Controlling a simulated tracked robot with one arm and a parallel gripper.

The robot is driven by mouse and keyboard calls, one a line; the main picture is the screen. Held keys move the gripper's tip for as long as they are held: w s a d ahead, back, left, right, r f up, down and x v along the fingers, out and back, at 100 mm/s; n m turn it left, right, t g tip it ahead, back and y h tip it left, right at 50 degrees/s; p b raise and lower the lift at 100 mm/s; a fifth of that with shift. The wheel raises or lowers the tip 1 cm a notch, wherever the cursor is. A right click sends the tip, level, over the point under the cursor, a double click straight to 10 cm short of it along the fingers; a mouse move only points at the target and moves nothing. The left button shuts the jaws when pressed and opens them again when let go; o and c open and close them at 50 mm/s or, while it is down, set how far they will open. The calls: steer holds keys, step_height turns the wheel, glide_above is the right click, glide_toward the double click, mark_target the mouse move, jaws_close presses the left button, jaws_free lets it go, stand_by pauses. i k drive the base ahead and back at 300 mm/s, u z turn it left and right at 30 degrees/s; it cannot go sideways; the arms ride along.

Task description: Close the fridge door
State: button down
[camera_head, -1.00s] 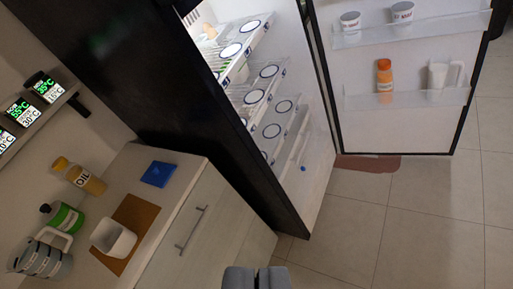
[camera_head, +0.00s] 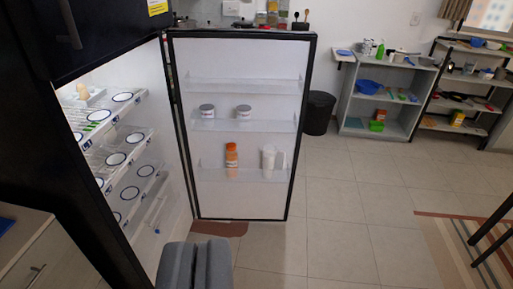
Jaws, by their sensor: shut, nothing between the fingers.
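The fridge door (camera_head: 245,98) stands wide open, its white inner side with clear shelves facing me and a black edge around it. The door shelves hold two grey-lidded cups, an orange-capped bottle (camera_head: 231,158) and a white jug (camera_head: 269,158). The black fridge body (camera_head: 95,190) is at the left, its lit inside showing shelves with round white-and-blue items. My gripper (camera_head: 196,248) is shut and empty at the bottom of the view, apart from the door. The door's outer side is hidden.
Tiled floor (camera_head: 345,220) is free to the right of the door. A black bin (camera_head: 319,113) and grey shelving (camera_head: 375,104) stand at the back. A striped rug (camera_head: 450,245) and dark table legs (camera_head: 490,235) are at the right. A counter (camera_head: 25,250) is at lower left.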

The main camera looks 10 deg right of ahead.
mark_target(269, 72)
steer(key=z, duration=1.2)
steer(key=i, duration=7.65)
steer(key=u, duration=0.2)
